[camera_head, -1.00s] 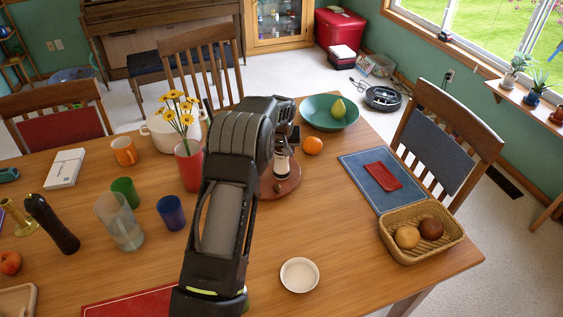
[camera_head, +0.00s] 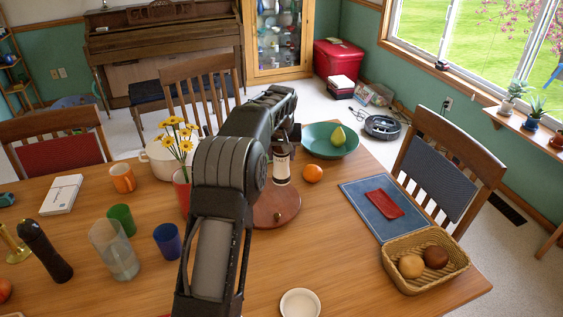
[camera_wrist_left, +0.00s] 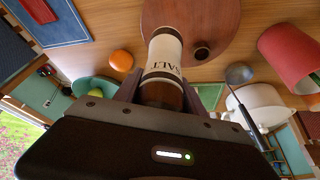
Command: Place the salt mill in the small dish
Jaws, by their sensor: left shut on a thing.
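The salt mill (camera_head: 282,168) has a cream middle and dark ends. It is upright, held above a round brown wooden board (camera_head: 277,210). In the left wrist view the mill (camera_wrist_left: 164,54) shows the letters "SALT", and its lower end points toward the board (camera_wrist_left: 215,20). My left gripper (camera_head: 284,150) is shut on the mill's upper part; the jaws (camera_wrist_left: 160,88) show on either side of it. The small dish (camera_head: 300,304), white and round, stands empty at the bottom edge of the head view, cut off below. My right gripper is not in view.
A red vase with yellow flowers (camera_head: 181,188) is left of the board behind my arm. An orange (camera_head: 313,173) and a green bowl with a pear (camera_head: 322,147) are behind right. A wicker basket (camera_head: 441,272) is at right. Table between board and dish is clear.

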